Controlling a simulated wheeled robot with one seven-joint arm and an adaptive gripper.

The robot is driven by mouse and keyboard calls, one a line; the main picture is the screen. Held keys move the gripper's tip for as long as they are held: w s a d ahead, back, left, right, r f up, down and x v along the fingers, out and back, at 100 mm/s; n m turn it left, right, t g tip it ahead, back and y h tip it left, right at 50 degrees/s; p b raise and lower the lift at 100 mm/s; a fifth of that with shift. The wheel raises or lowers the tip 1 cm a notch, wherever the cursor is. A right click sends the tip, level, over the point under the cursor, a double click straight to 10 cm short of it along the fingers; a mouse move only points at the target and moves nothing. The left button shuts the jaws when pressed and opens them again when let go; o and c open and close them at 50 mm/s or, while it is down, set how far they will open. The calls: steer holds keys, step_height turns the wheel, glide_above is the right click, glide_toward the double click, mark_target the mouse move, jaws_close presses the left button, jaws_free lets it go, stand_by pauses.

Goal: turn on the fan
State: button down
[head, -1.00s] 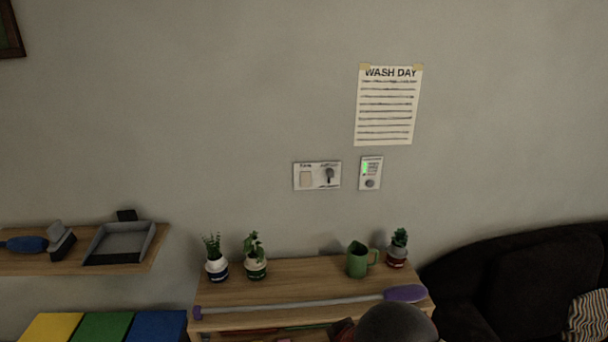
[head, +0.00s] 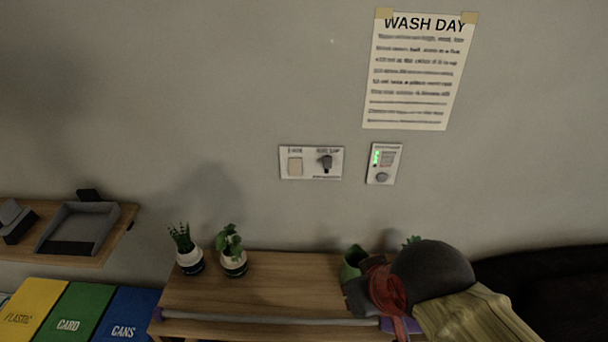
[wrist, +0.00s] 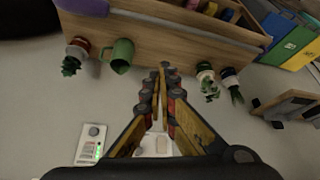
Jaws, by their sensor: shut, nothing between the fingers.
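A white wall plate (head: 311,162) carries a pale rocker switch (head: 295,166) on its left and a dark knob or toggle (head: 325,163) on its right. Its small labels are too blurred to read surely. To its right is a small panel (head: 383,163) with a green light and a round grey knob. No fan shows. In the wrist view, which is upside down, my gripper (wrist: 165,68) is shut and empty. The wall plate (wrist: 160,146) is partly hidden behind its fingers, and the small panel (wrist: 92,143) is at lower left. My gripper appears apart from the wall.
A dark sofa (head: 545,270) is at right. A wall shelf with a dustpan (head: 78,228) is at left. A WASH DAY sheet (head: 415,75) hangs above.

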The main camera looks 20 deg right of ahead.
steer(key=w+d+r+n+t+h+p, duration=0.1)
steer(key=w+d+n+t+p, duration=0.3)
steer(key=w, duration=0.8)
steer(key=w+d+r+n+t+h+p, duration=0.15)
steer(key=w+d+n+p, duration=0.35)
steer(key=w, duration=0.8)
steer(key=w+f+n+t+y+p, duration=0.2)
steer(key=w+f+n+y+p, duration=0.15)
steer(key=w+n, duration=0.3)
steer(key=s+a+f+n+t+y+p, duration=0.1)
steer(key=s+a+n+t+y+p, duration=0.1)
steer(key=s+a+n+y+p, duration=0.1)
steer(key=s+a+n+y, duration=0.1)
steer(key=a+n+y, duration=0.1)
steer(key=n+y, duration=0.1)
steer(key=shift+a+n+y+p, duration=0.15)
steer(key=shift+n+y+p, duration=0.2)
steer(key=shift+n+y, duration=0.1)
steer(key=shift+w, duration=0.15)
